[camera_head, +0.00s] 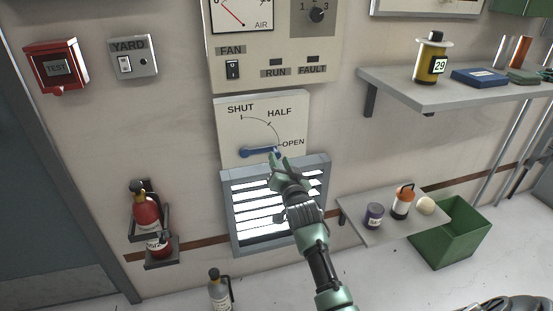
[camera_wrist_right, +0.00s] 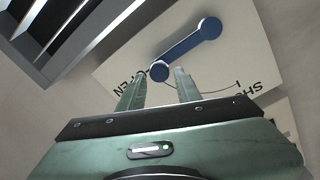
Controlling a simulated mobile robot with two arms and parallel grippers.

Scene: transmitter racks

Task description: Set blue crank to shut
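The blue crank (camera_head: 259,151) is on a cream panel (camera_head: 231,124) marked SHUT, HALF and OPEN. Its arm lies about level, with the knob end at the OPEN mark. My right gripper (camera_head: 277,157) is at the knob end. In the right wrist view the crank (camera_wrist_right: 188,43) runs from its pivot at the upper right to its round knob. The knob is between or just beyond the two open fingertips of the gripper (camera_wrist_right: 160,76); I cannot tell whether they touch it. My left gripper is not in view.
A louvred vent (camera_head: 235,220) with a grey frame is right below the panel. A low shelf (camera_head: 376,232) with small containers is at the lower right, and a higher shelf (camera_head: 393,83) is above it. Fire extinguishers (camera_head: 146,211) are at the left.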

